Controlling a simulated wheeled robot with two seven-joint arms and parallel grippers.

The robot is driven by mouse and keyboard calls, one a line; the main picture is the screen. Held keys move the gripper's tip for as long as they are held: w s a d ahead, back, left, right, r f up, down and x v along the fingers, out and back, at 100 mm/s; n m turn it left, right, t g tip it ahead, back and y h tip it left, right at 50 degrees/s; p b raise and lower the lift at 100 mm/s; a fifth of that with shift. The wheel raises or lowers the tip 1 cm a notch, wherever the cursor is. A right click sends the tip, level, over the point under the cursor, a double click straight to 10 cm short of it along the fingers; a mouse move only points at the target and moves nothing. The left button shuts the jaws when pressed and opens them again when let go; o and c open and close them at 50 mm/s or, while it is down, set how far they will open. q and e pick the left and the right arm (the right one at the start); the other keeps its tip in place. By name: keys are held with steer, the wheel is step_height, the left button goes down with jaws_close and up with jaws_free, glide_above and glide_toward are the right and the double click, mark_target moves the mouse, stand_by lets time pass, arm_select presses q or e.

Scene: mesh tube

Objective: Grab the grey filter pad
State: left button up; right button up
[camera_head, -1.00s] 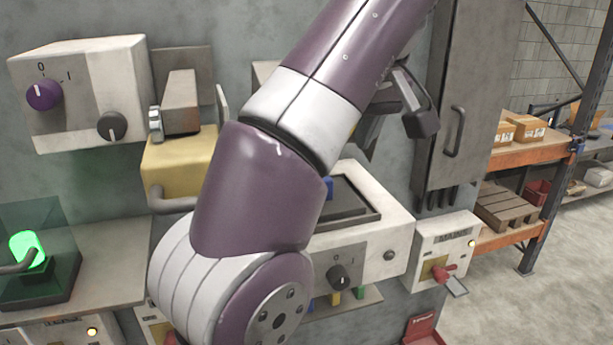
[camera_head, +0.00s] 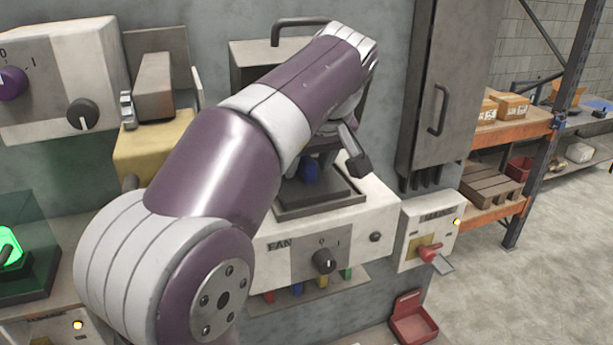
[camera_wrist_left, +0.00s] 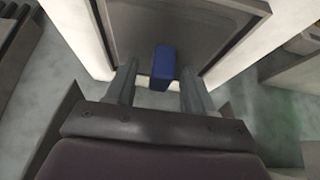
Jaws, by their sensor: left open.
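A flat dark grey panel, which looks like the grey filter pad (camera_head: 345,192), lies in the recessed top of the white FAN unit (camera_head: 372,215). A blue block (camera_head: 310,172) stands up from it like a handle. In the left wrist view the grey panel (camera_wrist_left: 185,28) fills the top, with the blue block (camera_wrist_left: 163,65) in front of it. My left gripper (camera_wrist_left: 158,75) is open, with one finger on each side of the blue block and visible gaps between. In the head view my arm hides part of the unit and one finger. My right gripper is not in view.
A tall grey cabinet (camera_head: 455,75) with a handle stands right of the FAN unit. Below it is a white switch box with a red lever (camera_head: 430,254). A red tray (camera_head: 413,318) is lower down. Yellow and purple-knobbed equipment is at left. Open floor lies at right.

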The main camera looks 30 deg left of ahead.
arm_select(q)
steer(key=shift+s+d+r, duration=0.15)
steer(key=shift+s+d, duration=0.1)
steer(key=shift+c, duration=0.6)
steer(key=shift+s+d, duration=0.1)
steer(key=c, duration=0.5)
jaws_close()
steer(key=shift+w+a, duration=0.2)
steer(key=shift+a, duration=0.05)
